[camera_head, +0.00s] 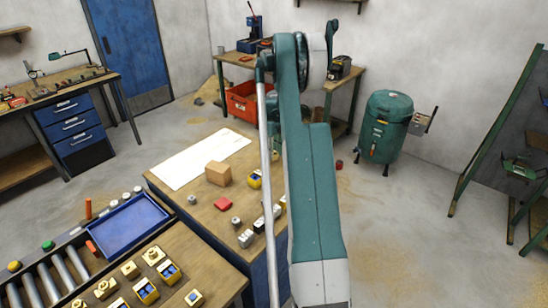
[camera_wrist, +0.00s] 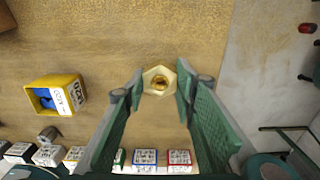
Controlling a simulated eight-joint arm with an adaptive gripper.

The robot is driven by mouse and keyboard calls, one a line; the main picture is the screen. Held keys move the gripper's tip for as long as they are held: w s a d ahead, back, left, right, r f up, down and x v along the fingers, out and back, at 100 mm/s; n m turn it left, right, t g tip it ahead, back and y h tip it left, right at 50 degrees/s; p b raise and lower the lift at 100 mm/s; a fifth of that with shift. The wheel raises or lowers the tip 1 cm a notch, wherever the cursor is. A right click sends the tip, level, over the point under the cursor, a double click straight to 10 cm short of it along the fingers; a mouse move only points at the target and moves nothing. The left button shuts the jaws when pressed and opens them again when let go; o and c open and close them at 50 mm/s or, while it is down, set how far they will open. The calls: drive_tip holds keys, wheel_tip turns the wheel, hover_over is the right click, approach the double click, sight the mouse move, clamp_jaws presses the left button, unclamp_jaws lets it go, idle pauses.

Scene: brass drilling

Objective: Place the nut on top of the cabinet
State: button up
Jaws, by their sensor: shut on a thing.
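A brass hexagonal nut (camera_wrist: 159,80) with a round hole sits between the fingertips of my gripper (camera_wrist: 160,84) in the wrist view. My gripper is shut on it, above a wooden top (camera_wrist: 130,20). The gap between nut and wood cannot be judged. In the head view my arm hides the gripper and the nut. A wooden-topped cabinet with a blue side (camera_head: 200,222) stands in the middle of the head view; another blue drawer cabinet (camera_head: 75,130) stands under the left bench.
A yellow bin (camera_wrist: 57,95) and several labelled boxes (camera_wrist: 145,158) show in the wrist view. A blue tray (camera_head: 130,228) is at front left.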

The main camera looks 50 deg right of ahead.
drive_tip(key=shift+f, duration=1.3)
drive_tip(key=shift+f, duration=0.2)
drive_tip(key=o, duration=1.1)
drive_tip(key=shift+r, duration=0.15)
wheel_tip(320, 180, up, 12)
drive_tip(key=shift+r, duration=0.1)
